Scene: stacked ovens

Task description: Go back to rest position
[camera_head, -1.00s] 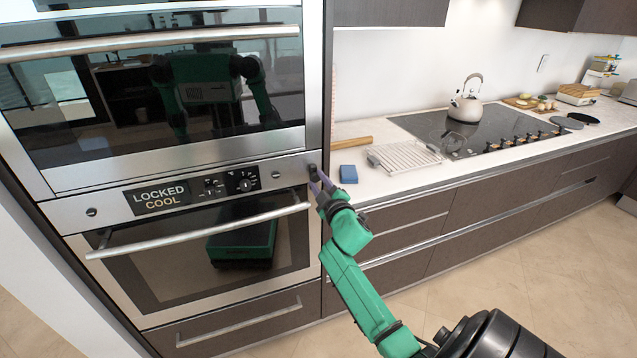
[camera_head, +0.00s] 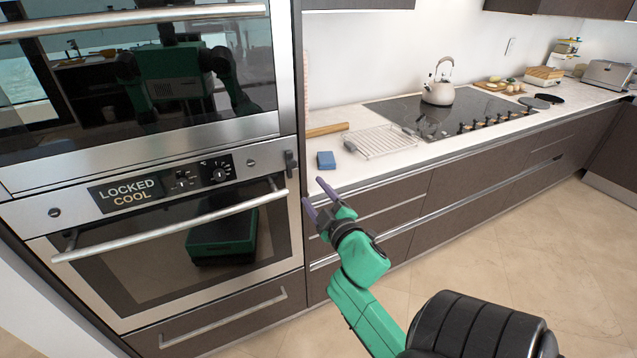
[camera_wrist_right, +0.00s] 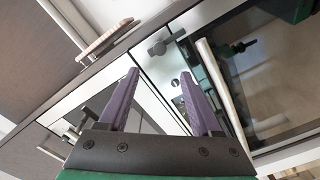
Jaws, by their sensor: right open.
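My right gripper (camera_head: 316,199) is open and empty, in front of the counter cabinets just right of the lower oven (camera_head: 100,238). Its two purple fingers are spread apart. In the right wrist view the open gripper (camera_wrist_right: 158,88) has nothing between its fingers. The oven's panel display (camera_head: 130,194) reads "LOCKED COOL". A small dark lever (camera_head: 290,163) at the panel's right end stands upright; it also shows in the right wrist view (camera_wrist_right: 165,44). The gripper is apart from the lever. The oven door is shut. My left gripper is not in view.
A blue sponge (camera_head: 326,160), a wire rack (camera_head: 378,141) and a cooktop (camera_head: 455,112) with a kettle (camera_head: 438,90) are on the counter. An upper oven (camera_head: 150,75) sits above the lower one. The floor (camera_head: 540,250) at right is clear.

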